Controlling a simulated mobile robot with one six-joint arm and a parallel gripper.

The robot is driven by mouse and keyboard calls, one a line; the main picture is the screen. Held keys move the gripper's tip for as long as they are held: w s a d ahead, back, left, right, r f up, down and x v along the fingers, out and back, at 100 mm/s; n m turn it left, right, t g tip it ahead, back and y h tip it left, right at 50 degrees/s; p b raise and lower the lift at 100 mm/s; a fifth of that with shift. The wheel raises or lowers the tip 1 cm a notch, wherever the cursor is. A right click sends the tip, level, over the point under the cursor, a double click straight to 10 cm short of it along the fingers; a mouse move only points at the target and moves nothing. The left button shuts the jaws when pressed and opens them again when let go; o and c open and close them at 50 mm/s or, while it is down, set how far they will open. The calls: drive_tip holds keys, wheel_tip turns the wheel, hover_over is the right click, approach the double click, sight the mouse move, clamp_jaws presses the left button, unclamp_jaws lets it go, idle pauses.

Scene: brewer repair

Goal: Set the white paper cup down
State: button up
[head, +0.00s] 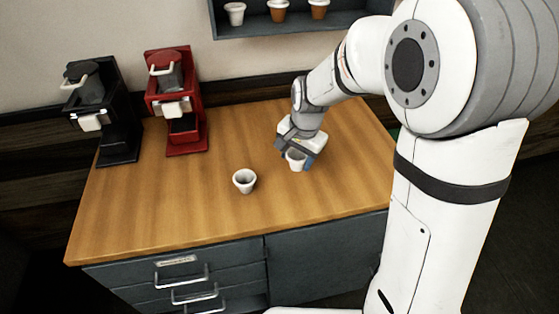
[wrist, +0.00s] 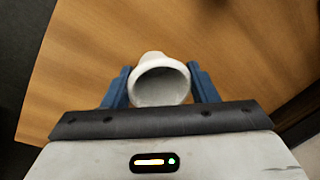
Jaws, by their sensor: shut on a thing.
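A white paper cup (head: 295,160) is held between the blue fingers of my gripper (head: 300,158), over the right part of the wooden counter. In the wrist view the white cup (wrist: 160,82) sits between the two blue fingertips (wrist: 161,88), its open mouth facing the camera. My gripper is shut on it. I cannot tell whether the cup's base touches the counter. A second white cup (head: 244,181) stands upright and alone on the counter, left of my gripper and nearer the front edge.
A black brewer (head: 118,135) and a red brewer (head: 185,138) stand at the counter's back left. A wall shelf (head: 255,24) holds a white cup (head: 235,13) and brown cups (head: 278,10). The counter's (head: 150,205) middle and front left are clear.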

wheel_tip(320, 180, down, 6)
drive_tip(key=shift+a+r, duration=0.1)
drive_tip(key=o, duration=1)
drive_tip(key=shift+s, duration=0.1)
drive_tip(key=r, duration=0.4)
drive_tip(key=s+d+r, duration=0.1)
drive_tip(key=r, duration=0.7)
drive_tip(key=shift+s+d, duration=0.15)
drive_tip(key=shift+s, duration=0.15)
drive_tip(key=s+d+r+n, duration=0.1)
drive_tip(key=s+d+n, duration=0.1)
drive_tip(key=s+d, duration=0.2)
drive_tip(key=s+d+r+n+t, duration=0.1)
drive_tip(key=s+d, duration=0.3)
drive_tip(key=s, duration=0.4)
drive_tip(key=s+d+r+n+h, duration=0.1)
drive_tip(key=s+d+n, duration=0.2)
drive_tip(key=s, duration=0.3)
drive_tip(key=shift+d+r+t, duration=0.2)
drive_tip(key=shift+d+t, duration=0.1)
drive_tip(key=shift+d, duration=0.6)
